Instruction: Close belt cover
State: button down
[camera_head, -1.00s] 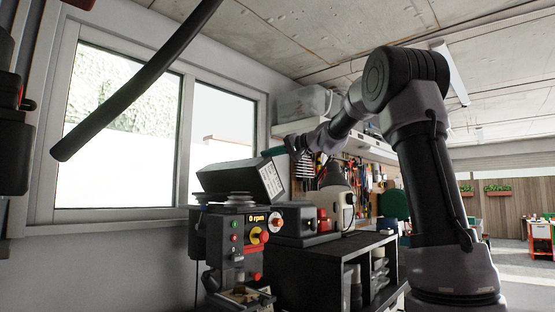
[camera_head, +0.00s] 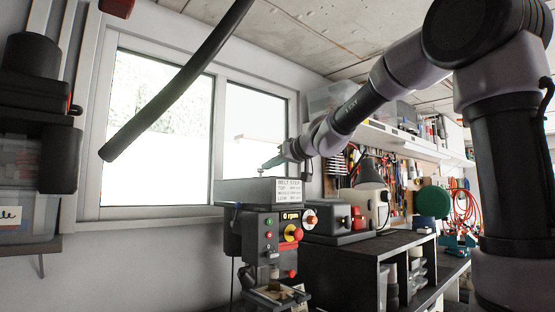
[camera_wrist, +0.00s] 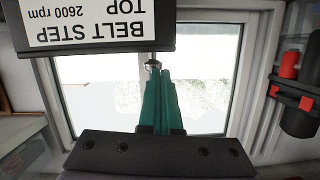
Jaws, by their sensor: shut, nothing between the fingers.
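The belt cover (camera_head: 248,191) is the grey box-like lid with a white speed label on top of the drill press (camera_head: 277,241). It looks level and down on the machine in the head view; a small gap underneath cannot be ruled out. In the wrist view the cover (camera_wrist: 95,50) fills the upper left, its label upside down. My gripper (camera_head: 270,163) is just above the cover's top in the head view. Its teal fingers (camera_wrist: 159,75) are together and empty, close to a small round metal knob (camera_wrist: 152,65). Whether they touch the cover is unclear.
A window (camera_head: 180,130) is behind the press. A thick dark hose (camera_head: 180,85) hangs at the left. A black shelf unit (camera_head: 345,262) with a grinder-like machine (camera_head: 335,222) and a lamp (camera_head: 370,172) stands to the right. Dark equipment (camera_head: 40,110) is at the far left.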

jog(key=shift+s+a+f, duration=0.25)
jog(key=shift+a+f, duration=0.05)
jog(key=shift+f, duration=0.2)
jog(key=shift+s+a+f, duration=0.2)
jog(key=shift+a+f, duration=0.1)
jog(key=shift+f, duration=0.15)
jog(key=s+d+r, duration=0.6)
jog(key=s, duration=0.2)
jog(key=s+d+f+m+g+h, duration=0.2)
jog(key=s+d+f+m, duration=0.3)
jog(key=s+f, duration=0.5)
jog(key=s+d+f+m+g+h, duration=0.3)
jog(key=s+d+f+m+h, duration=0.2)
jog(key=s+d+f, duration=0.4)
notch_tip(320, 180, down, 4)
jog(key=shift+s+d+f, duration=0.2)
jog(key=shift+s+d, duration=0.2)
jog(key=shift+s, duration=0.25)
